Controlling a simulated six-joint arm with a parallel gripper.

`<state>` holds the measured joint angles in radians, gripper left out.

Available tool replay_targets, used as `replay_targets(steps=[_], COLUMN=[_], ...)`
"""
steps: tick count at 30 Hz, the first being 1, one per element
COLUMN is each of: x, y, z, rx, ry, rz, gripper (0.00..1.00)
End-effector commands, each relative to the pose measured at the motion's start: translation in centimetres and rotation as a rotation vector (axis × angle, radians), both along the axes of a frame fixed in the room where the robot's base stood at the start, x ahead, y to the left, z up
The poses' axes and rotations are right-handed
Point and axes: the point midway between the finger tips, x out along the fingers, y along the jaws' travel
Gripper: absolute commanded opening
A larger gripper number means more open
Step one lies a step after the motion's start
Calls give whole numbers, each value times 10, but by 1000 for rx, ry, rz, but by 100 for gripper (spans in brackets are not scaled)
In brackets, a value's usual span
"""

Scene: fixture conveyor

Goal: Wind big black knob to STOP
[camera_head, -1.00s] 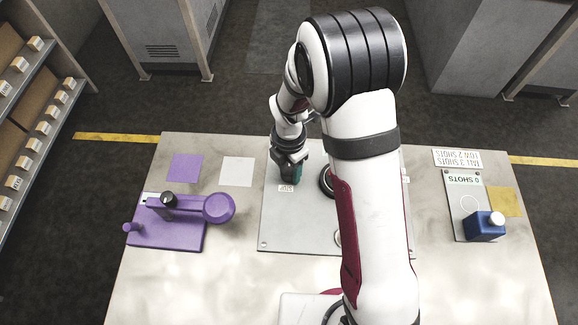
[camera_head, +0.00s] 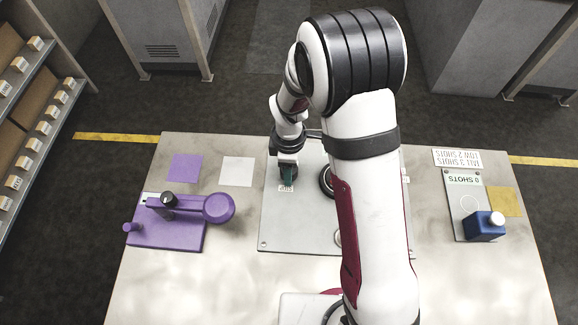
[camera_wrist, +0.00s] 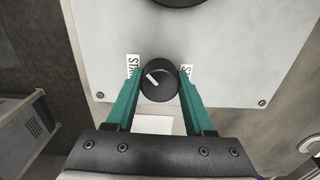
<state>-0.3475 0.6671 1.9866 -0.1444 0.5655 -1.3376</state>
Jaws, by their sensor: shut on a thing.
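A black knob (camera_wrist: 160,82) with a white pointer line sits on a pale panel (camera_wrist: 230,60). In the wrist view its pointer aims up and left. My gripper (camera_wrist: 160,84) has its two green fingers on the left and right sides of the knob, shut on it. White labels with black letters stand left (camera_wrist: 132,66) and right (camera_wrist: 186,72) of the knob; the fingers partly cover them and I cannot read them fully. In the head view my gripper (camera_head: 287,178) is over the panel's (camera_head: 290,235) upper left part and hides most of the knob.
A larger round black part (camera_wrist: 180,2) lies farther along the panel; it shows beside my arm in the head view (camera_head: 326,181). A purple device (camera_head: 165,235) with its own small black knob (camera_head: 168,200) stands left. A blue block (camera_head: 483,228) stands right. My arm hides the panel's right part.

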Motion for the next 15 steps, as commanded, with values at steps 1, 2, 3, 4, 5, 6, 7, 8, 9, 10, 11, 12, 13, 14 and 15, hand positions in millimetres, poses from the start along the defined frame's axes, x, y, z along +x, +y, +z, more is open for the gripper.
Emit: replay_targets(steps=[1, 2, 3, 4, 5, 6, 7, 8, 9, 10, 11, 12, 13, 14, 15], x=[0, 0, 0, 0, 0, 0, 0, 0, 0, 0, 0, 0, 0, 0, 0], y=[0, 0, 0, 0, 0, 0, 0, 0, 0, 0, 0, 0, 0, 0, 0], z=[1, 1, 1, 1, 1, 1, 1, 1, 1, 1, 1, 1, 1, 1, 1], rx=[1, 1, 1, 1, 1, 1, 1, 1, 1, 1, 1, 1, 1, 1, 1], ry=[0, 0, 0, 0, 0, 0, 0, 0, 0, 0, 0, 0, 0, 0, 0], rz=[-42, -71, -108, -137, -166, -203, -232, -261, -298, -327, -355, -393, -422, -450, -488], gripper=[0, 0, 0, 0, 0, 0, 0, 0, 0, 0, 0, 0, 0, 0, 0])
